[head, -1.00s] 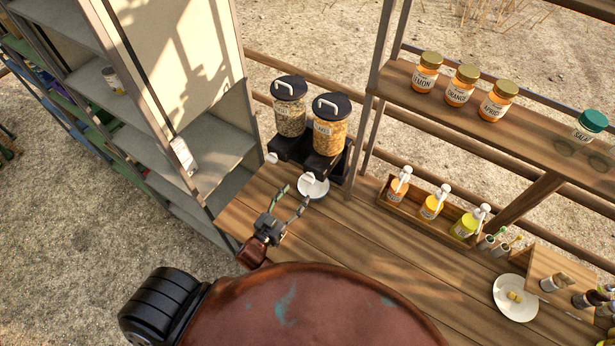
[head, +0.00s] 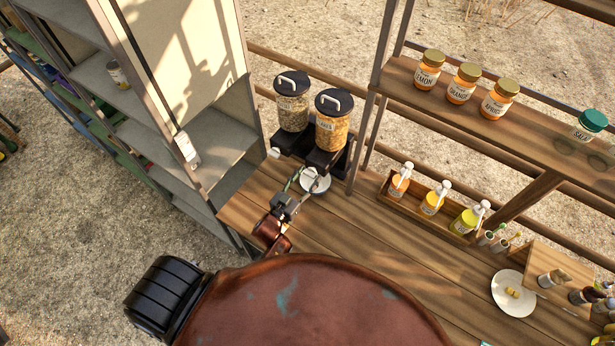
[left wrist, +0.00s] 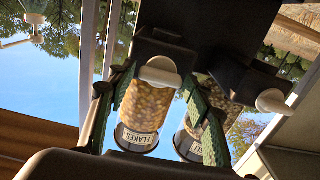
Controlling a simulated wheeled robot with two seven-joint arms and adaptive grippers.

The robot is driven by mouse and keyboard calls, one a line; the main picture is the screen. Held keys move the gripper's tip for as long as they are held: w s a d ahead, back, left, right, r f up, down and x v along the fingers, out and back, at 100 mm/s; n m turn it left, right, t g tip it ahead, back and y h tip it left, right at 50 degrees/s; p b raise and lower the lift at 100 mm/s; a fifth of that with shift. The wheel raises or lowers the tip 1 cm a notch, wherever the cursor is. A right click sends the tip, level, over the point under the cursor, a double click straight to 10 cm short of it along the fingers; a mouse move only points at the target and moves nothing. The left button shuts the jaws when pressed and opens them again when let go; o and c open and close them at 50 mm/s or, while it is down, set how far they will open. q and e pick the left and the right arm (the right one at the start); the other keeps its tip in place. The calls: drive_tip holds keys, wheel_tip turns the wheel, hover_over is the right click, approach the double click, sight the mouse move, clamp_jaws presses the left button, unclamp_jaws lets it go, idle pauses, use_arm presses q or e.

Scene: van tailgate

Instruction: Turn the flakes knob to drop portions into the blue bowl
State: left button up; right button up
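The flakes dispenser (head: 331,128) is a clear jar of golden flakes with a black lid, the right one of two on a black stand. Its white knob (left wrist: 160,72) shows between my left fingers in the left wrist view, with its FLAKES label upside down. My left gripper (head: 303,183) is open, its green-padded fingers on either side of the knob; I cannot tell whether they touch it. It also shows in the left wrist view (left wrist: 165,98). A pale round bowl (head: 323,188) is below the flakes dispenser, partly hidden by the gripper; blue is not clear. My right gripper is out of view.
The second dispenser (head: 292,107) stands close on the left, with its own white knob (left wrist: 272,100). A grey shelf unit (head: 222,140) is left of the counter. A bottle tray (head: 424,213) and a plate (head: 514,293) lie to the right. The counter's middle is clear.

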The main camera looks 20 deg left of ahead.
use_arm(q)
drive_tip(key=c, duration=0.8)
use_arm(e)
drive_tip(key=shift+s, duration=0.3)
use_arm(q)
drive_tip(key=shift+m, duration=0.4)
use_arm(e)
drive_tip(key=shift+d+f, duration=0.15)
use_arm(q)
drive_tip(key=shift+m+b, duration=0.35)
drive_tip(key=shift+m, duration=0.35)
drive_tip(key=m+b, duration=0.1)
drive_tip(key=m, duration=0.3)
drive_tip(key=shift+d+f, duration=0.1)
drive_tip(key=m+b, duration=0.6)
drive_tip(key=m, duration=0.5)
drive_tip(key=shift+f, duration=0.1)
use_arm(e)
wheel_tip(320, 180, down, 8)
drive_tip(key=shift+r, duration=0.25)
use_arm(q)
drive_tip(key=shift+m, duration=0.4)
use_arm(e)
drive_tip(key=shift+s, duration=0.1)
